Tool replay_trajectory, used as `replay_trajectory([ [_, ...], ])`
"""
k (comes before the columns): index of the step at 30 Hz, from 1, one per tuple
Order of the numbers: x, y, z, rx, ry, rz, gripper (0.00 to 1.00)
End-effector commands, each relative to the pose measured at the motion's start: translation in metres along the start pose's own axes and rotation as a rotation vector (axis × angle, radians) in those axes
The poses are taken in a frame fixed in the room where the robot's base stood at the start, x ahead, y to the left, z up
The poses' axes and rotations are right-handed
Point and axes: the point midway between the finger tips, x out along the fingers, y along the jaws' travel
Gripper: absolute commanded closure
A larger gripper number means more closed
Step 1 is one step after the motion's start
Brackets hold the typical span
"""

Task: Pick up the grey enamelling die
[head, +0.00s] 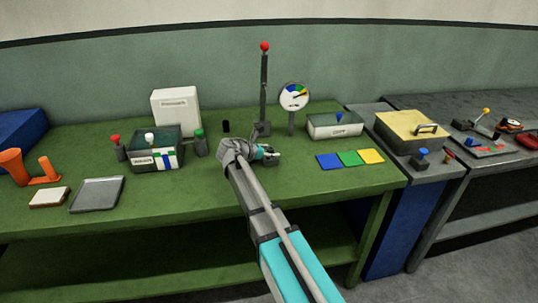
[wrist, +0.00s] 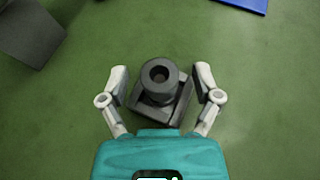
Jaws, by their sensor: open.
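The grey enamelling die (wrist: 161,84), a dark block with a round collar and a hole in its top, sits on the green bench in the wrist view. My gripper (wrist: 161,76) is open, with one pale finger on each side of the die. A gap shows between each finger and the die, and nothing is held. In the head view my gripper (head: 270,154) is low over the bench, in front of the lever's base. The die is mostly hidden there by my gripper.
A tall lever with a red knob (head: 264,80) and a round gauge (head: 294,97) stand behind my gripper. Blue (head: 328,161), green and yellow squares lie to the right. The bench front is clear.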

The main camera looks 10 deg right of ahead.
Motion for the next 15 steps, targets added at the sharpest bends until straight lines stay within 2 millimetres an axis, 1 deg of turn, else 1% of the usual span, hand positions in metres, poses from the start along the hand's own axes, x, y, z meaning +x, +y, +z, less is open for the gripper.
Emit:
replay_trajectory([
  [3,0.0000,-0.0001,0.0000,0.000,0.000,0.000,0.18],
  [11,0.0000,-0.0001,0.0000,0.000,0.000,0.000,0.67],
  [15,0.0001,-0.0001,0.0000,0.000,0.000,0.000,0.93],
])
